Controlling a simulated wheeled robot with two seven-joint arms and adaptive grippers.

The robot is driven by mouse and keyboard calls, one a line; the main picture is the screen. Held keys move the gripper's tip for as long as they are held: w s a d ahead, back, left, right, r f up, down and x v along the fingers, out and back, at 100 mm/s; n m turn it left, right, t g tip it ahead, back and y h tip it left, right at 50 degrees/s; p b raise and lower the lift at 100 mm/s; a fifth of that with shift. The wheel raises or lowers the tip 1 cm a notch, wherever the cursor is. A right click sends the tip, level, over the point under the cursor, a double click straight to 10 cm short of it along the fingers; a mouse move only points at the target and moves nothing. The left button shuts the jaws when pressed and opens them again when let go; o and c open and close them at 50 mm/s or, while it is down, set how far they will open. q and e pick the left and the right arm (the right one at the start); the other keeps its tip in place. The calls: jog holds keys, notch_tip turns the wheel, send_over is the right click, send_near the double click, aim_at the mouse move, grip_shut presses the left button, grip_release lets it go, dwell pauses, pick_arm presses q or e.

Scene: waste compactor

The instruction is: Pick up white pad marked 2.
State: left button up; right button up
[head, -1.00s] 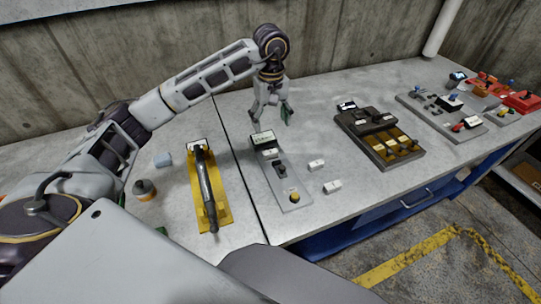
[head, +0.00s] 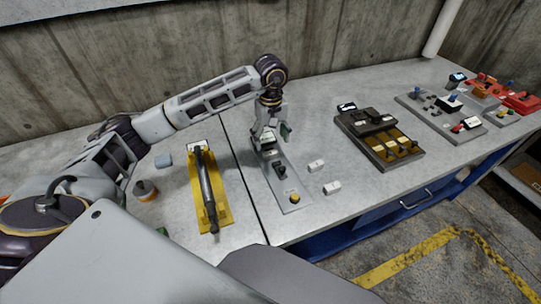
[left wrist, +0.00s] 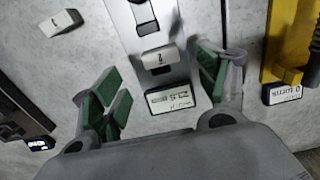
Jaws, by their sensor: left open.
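The white pad marked 2 (left wrist: 160,57) sits on a grey panel (left wrist: 131,27), just beyond a small display (left wrist: 170,98), in the left wrist view. My left gripper (left wrist: 162,88) is open, with its green-padded fingers on either side of the panel's end. The pad lies between and slightly beyond the fingertips, with gaps at both sides and nothing held. In the head view, my left gripper (head: 270,138) is low over the far end of the grey panel (head: 287,190) and largely hides the pad. My right gripper is not in view.
Two loose white pads (head: 316,166) (head: 332,187) lie on the table right of the panel. A yellow holder (head: 222,213) with a dark bar stands to its left. A brown-and-black device (head: 381,155) stands further right. A concrete wall is behind.

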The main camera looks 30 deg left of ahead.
aim_at(270, 153)
pick_arm(q)
jog(key=shift+f, duration=0.95)
jog(key=shift+a+f+p, duration=0.1)
jog(key=shift+f+p, duration=0.35)
jog(key=shift+f, duration=2.15)
jog(key=shift+c, duration=0.5)
jog(key=c, duration=1.1)
jog(key=shift+r, duration=0.1)
jog(key=shift+r+b, duration=0.4)
jog(key=shift+r, duration=4.55)
